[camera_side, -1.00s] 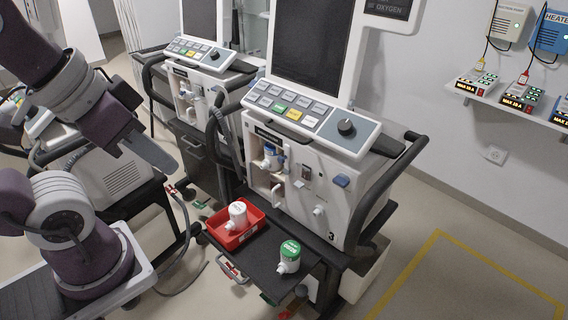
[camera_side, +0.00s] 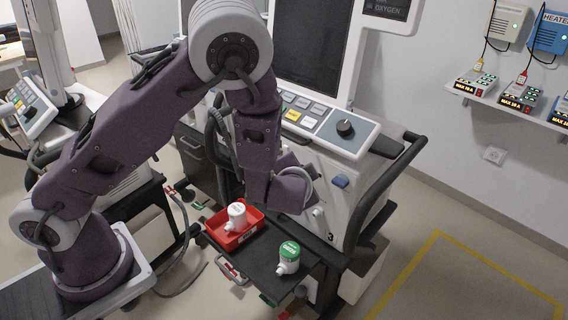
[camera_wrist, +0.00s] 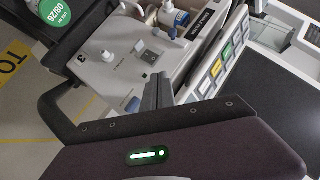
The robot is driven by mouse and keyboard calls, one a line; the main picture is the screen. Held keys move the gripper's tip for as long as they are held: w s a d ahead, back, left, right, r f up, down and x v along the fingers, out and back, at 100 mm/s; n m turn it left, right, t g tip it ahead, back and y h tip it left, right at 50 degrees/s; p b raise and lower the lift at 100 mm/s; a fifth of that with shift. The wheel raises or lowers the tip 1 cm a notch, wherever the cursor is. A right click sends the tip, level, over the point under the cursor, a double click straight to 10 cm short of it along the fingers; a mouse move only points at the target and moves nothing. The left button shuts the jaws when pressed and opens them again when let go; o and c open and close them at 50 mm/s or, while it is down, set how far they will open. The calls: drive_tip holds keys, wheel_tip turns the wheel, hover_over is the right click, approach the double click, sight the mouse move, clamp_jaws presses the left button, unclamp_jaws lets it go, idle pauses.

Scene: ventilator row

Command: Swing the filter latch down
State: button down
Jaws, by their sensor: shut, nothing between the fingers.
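In the wrist view the ventilator front panel (camera_wrist: 112,66) shows tilted, with a white and blue filter (camera_wrist: 172,16) in an open bay at the top. A white lever-like part (camera_wrist: 134,9) sits beside the filter; I cannot tell for sure that it is the latch, or its exact angle. My gripper (camera_wrist: 158,82) is shut and empty. Its dark fingers lie in front of the panel, apart from the filter as seen here. In the side view my arm covers the filter bay, and the fingertips are hidden.
A red tray (camera_side: 214,230) holding a white filter-like canister (camera_side: 237,215) and a green-topped canister (camera_side: 288,258) stand on the dark shelf (camera_side: 262,270) below. A black side rail (camera_side: 385,195) runs along the ventilator's right.

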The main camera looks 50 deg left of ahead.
drive_tip(key=shift+s+a+f+m+t+y, duration=0.15)
drive_tip(key=shift+a+m+t+y, duration=0.1)
drive_tip(key=shift+a+y, duration=0.25)
drive_tip(key=shift+a+f+m+t+y, duration=0.15)
drive_tip(key=shift+a+m+y, duration=0.1)
drive_tip(key=shift+a+y, duration=0.2)
drive_tip(key=s+a+f+x, duration=0.1)
drive_tip(key=s+x, duration=0.1)
drive_tip(key=x, duration=1)
drive_tip(key=shift+w+a+f, duration=0.25)
drive_tip(key=shift+a, duration=0.2)
